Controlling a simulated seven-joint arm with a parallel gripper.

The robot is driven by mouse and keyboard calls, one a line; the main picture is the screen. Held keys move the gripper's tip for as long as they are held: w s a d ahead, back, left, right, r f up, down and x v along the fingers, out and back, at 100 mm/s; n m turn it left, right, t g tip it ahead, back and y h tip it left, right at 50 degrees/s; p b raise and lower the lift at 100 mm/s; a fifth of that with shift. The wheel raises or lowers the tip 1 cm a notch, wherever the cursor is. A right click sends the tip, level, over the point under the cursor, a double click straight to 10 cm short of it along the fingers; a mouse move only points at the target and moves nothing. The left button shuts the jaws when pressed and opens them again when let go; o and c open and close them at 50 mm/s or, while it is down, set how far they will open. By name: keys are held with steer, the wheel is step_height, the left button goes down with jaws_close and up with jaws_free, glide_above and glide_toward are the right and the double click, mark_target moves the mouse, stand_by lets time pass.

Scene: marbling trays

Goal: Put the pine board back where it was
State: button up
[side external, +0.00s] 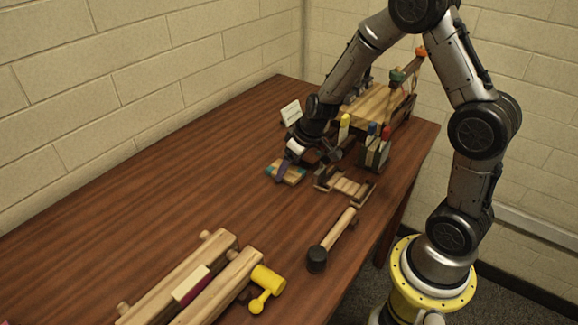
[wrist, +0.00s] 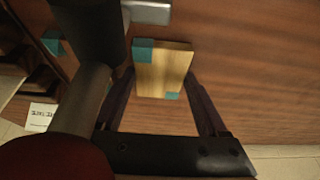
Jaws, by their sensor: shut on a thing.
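The pine board (side external: 290,170) is a small, pale flat piece with teal patches at its corners, near the middle of the table in the side view. In the wrist view the pine board (wrist: 165,75) lies between the two dark fingers, with teal at its upper left and lower right. My gripper (side external: 286,168) points down and is shut on it. The same gripper (wrist: 160,78) shows from behind in the wrist view. I cannot tell whether the board touches the table. Another teal patch (wrist: 53,42) shows apart from the board, to its left.
A low wooden rack (side external: 350,188) and a holder with coloured-topped tools (side external: 375,152) stand close to the right. A black-headed mallet (side external: 317,259), a yellow mallet (side external: 264,280) and wooden beams (side external: 185,275) lie nearer. A white card (side external: 291,113) stands behind. The table's left middle is clear.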

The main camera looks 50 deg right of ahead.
steer(key=shift+f, duration=0.1)
steer(key=o, duration=1.4)
steer(key=v, duration=1.2)
steer(key=s+a+r, duration=0.2)
steer(key=s+r, duration=0.1)
steer(key=s, duration=0.3)
steer(key=s+a+r, duration=0.2)
steer(key=s, duration=0.5)
steer(key=s+a+r+t, duration=0.1)
steer(key=s+a+r, duration=0.2)
steer(key=s, duration=0.4)
steer(key=shift+r, duration=0.3)
